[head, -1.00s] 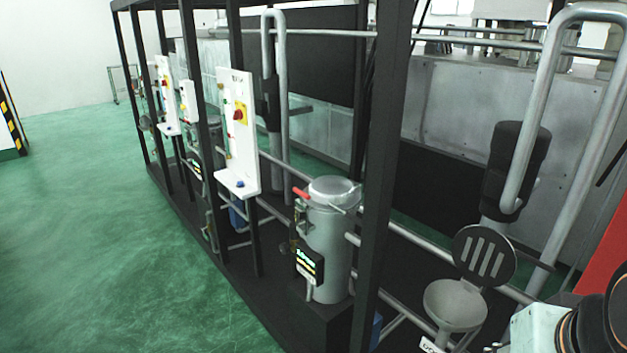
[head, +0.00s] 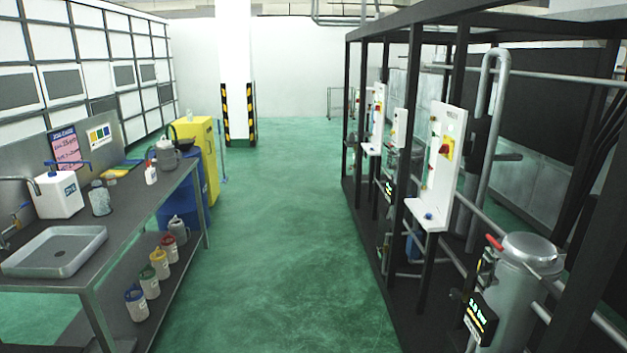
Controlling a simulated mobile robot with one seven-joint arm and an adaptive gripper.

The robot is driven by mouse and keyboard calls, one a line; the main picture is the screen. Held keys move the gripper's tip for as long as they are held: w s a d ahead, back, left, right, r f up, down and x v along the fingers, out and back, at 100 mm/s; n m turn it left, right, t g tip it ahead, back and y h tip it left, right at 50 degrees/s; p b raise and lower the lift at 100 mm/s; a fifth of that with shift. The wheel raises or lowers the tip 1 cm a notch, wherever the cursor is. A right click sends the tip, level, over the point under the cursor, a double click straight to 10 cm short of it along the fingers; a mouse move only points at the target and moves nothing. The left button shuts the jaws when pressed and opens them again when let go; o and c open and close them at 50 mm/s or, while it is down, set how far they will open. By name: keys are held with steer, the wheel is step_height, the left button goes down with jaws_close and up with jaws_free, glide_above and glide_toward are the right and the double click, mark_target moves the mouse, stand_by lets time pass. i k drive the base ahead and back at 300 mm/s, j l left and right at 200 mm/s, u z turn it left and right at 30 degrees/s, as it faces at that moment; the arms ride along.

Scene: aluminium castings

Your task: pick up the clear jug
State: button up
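A small see-through grey vessel (head: 100,199), which looks like the clear jug, stands upright on the steel bench (head: 133,212) at the left of the head view. It is just right of a white box-shaped container (head: 59,195). It is small in the picture, so its handle and spout are not clear. A larger grey jug-like can (head: 167,157) with a dark handle stands farther back on the same bench. My gripper is not in view.
A sink tray (head: 57,268) is at the bench's near end. Several capped bottles, one with a yellow top (head: 159,263), stand on the lower shelf. A green floor aisle (head: 285,230) is clear between the bench and the black machine frame (head: 415,150).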

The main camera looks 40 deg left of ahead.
mark_target(99, 199)
steer(key=u, duration=2.55)
steer(key=i+l+z, duration=0.15)
steer(key=i+z, duration=0.15)
steer(key=i, duration=0.35)
steer(key=i+z, duration=0.3)
steer(key=i, duration=0.35)
steer(key=i+z, duration=0.1)
steer(key=i, duration=1.1)
steer(key=i+j+z, duration=0.1)
steer(key=i, duration=1.05)
steer(key=i+u, duration=0.45)
steer(key=i+l+u, duration=0.15)
steer(key=i+u, duration=0.15)
steer(key=u, duration=0.15)
